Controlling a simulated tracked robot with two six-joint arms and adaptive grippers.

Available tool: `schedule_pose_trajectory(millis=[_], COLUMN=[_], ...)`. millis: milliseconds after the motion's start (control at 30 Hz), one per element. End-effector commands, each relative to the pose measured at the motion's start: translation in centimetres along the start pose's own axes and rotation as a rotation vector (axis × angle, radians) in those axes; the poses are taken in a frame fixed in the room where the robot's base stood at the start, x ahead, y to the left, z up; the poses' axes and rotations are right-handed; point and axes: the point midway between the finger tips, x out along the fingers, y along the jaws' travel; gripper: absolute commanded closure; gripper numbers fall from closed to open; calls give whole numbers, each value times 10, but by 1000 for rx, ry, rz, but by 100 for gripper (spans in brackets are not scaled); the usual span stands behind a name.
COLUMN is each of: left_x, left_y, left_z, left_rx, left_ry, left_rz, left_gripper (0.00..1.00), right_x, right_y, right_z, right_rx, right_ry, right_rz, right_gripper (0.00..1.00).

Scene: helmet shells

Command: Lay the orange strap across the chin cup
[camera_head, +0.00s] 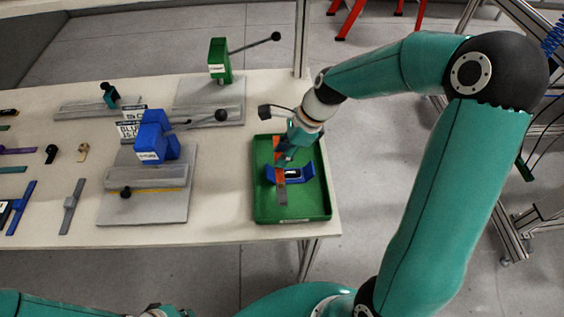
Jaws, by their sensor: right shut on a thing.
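The orange strap (280,174) is in the green tray, a narrow piece running roughly front to back with a grey lower end. A blue piece with a dark middle, which looks like the chin cup (296,175), lies in the tray. The strap passes over the left part of this blue piece; whether they touch, I cannot tell. My right gripper (283,158) points down into the tray and is shut on the strap near its far end. The gripper hides that end. The fingers of my left gripper are not in view; only parts of my left arm show at the bottom edge.
The green tray (265,214) has low walls and stands at the table's right edge. Left of it are grey plates with a blue clamp (157,143) and a green clamp (219,62), both with levers. Several loose straps and small parts lie farther left.

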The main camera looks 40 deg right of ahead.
Motion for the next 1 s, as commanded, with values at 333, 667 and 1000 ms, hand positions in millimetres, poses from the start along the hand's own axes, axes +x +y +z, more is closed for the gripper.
schedule_pose_trajectory(millis=[333,667,1000], left_x=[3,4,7], left_y=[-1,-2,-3], left_z=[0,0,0], left_rx=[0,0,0], left_ry=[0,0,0], left_rz=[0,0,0], left_gripper=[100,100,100], right_x=[36,39,45], right_y=[0,0,0], right_z=[-17,-18,-21], right_rx=[1,0,-1], right_ry=[1,1,1], right_rz=[2,1,1], right_gripper=[100,100,59])
